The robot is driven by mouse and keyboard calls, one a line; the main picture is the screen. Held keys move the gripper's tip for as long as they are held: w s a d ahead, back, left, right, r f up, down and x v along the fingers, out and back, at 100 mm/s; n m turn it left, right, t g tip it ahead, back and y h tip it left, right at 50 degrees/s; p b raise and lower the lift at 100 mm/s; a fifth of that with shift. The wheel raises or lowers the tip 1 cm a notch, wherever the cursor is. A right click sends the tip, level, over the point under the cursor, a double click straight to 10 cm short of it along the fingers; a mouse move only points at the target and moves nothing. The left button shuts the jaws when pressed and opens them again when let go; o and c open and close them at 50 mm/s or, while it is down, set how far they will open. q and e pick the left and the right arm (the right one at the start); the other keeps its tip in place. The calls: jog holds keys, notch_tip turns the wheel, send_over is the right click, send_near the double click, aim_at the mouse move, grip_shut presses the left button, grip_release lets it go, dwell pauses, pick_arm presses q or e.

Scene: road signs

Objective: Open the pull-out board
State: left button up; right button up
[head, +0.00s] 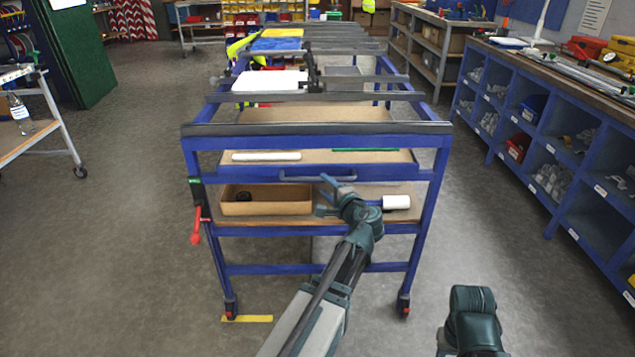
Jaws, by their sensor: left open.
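The pull-out board (235,172) has a blue front edge and a brown top, and sits inside the blue trolley frame (320,143). A thin bar handle (300,179) is on its front edge. My left gripper (324,196) is open in front of the trolley. Its fingers point left, and the upper one overlaps the right part of the handle in the picture. I cannot tell whether it touches. Part of my right arm shows at the lower right; its gripper is out of view.
A cardboard box (265,208) and a white roll (396,202) are on the shelf below. A white rod (266,156) and a green rod (365,150) lie on the board. Blue shelving (545,170) stands right. The floor (120,270) at left is clear.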

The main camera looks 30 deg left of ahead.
aim_at(318, 179)
pick_arm(q)
jog(key=b+x, duration=0.1)
jog(key=x, duration=0.5)
jog(key=shift+w+a, duration=0.15)
jog(key=shift+c, duration=0.3)
grip_shut()
dwell(1.0)
